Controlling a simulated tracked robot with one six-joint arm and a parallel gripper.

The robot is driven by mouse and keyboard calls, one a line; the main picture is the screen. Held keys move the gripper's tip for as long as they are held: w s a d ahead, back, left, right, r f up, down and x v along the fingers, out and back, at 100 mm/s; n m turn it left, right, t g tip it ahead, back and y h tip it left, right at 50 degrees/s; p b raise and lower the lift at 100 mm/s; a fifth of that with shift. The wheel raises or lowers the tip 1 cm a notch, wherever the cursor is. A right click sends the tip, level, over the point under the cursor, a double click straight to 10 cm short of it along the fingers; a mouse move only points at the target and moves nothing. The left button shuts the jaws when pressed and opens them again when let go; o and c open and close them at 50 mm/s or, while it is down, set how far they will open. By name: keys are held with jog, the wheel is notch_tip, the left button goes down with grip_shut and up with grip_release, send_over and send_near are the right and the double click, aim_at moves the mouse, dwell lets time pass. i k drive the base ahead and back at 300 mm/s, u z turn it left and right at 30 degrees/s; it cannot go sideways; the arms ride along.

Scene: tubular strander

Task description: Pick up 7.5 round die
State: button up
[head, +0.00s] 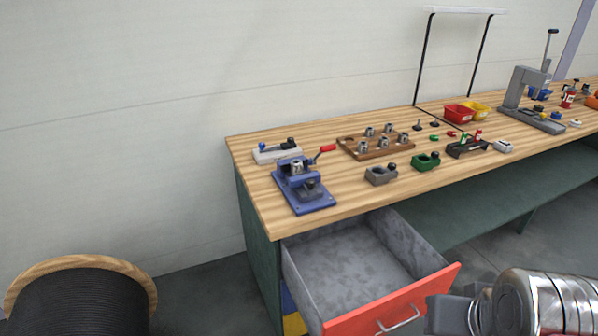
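Several small metal round dies (387,129) stand upright on a wooden rack (350,152) on the workbench. Their size markings are too small to read, so I cannot tell which is the 7.5 die. My gripper (446,312) shows in part at the bottom right, in front of the bench and beside the open drawer. It is well away from the rack, and its fingers are not clear enough to tell whether they are open or shut.
A blue clamp fixture (308,194) with a red handle stands at the left of the workbench (258,185). Grey (380,176) and green (425,162) blocks sit before the rack. An open drawer (360,278) with a red front juts out below. A cable reel (75,300) stands at lower left.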

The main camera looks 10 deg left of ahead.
aim_at(297, 166)
jog(key=k, duration=0.65)
jog(key=u, duration=0.3)
jog(key=i, duration=0.65)
jog(key=u, duration=1)
jog(key=i, duration=0.95)
jog(key=u, duration=0.5)
